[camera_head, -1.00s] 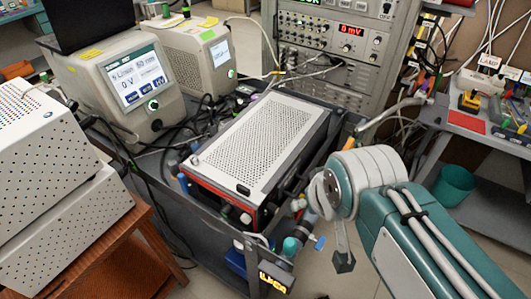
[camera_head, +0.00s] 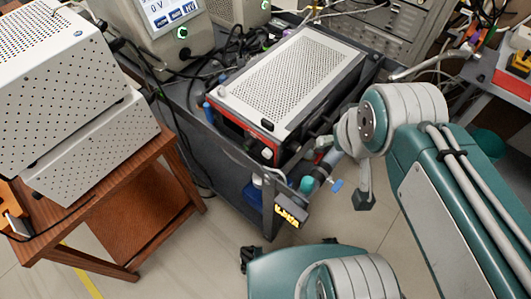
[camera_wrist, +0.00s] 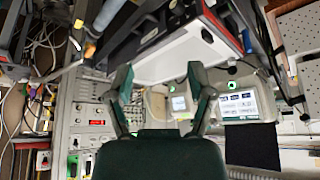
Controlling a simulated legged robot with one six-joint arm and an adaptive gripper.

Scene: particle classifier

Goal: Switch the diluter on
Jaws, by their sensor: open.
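No readable label shows which device is the diluter. A box with a perforated light top and a red-edged dark front (camera_head: 285,75) lies on the dark cart, with knobs and fittings at its front end. A display instrument (camera_head: 165,20) with a lit green button (camera_head: 183,33) stands behind it at the left; its screen also shows in the wrist view (camera_wrist: 240,104). In the wrist view my gripper (camera_wrist: 160,72) is open and empty, its two fingers spread before a pale surface. In the head view my arm stands right of the box; the fingertips are not clear there.
White perforated cases (camera_head: 60,90) sit on a brown wooden table (camera_head: 150,195) at the left. The dark cart (camera_head: 232,160) has cables and bottles around the box. An instrument rack (camera_head: 385,30) stands behind. Open floor lies at the front.

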